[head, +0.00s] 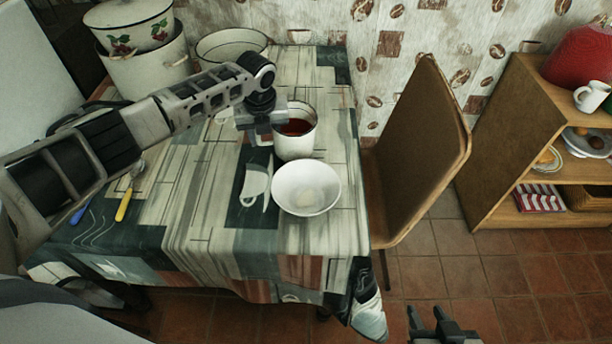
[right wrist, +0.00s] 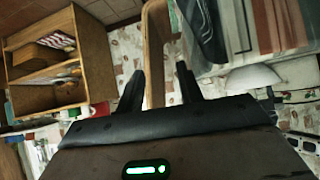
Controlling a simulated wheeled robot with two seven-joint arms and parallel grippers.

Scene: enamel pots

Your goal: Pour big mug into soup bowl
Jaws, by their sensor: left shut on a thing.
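The big mug (head: 294,140) is white enamel with dark red liquid inside and stands upright behind the soup bowl. I cannot tell whether it touches the table. My left gripper (head: 272,122) is shut on the mug at its left side; the gripper covers the gripped part. The white soup bowl (head: 306,188) sits on the table in front of the mug, with a small pale patch in its bottom. My right gripper (head: 440,326) is open and empty, off the table's right side and low in the head view; its fingers also show apart in the right wrist view (right wrist: 160,88).
Pots (head: 150,70) and a basin (head: 232,44) stand at the back. Yellow-handled cutlery (head: 124,204) lies left. A wooden chair (head: 420,150) stands right, beside a shelf (head: 500,150).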

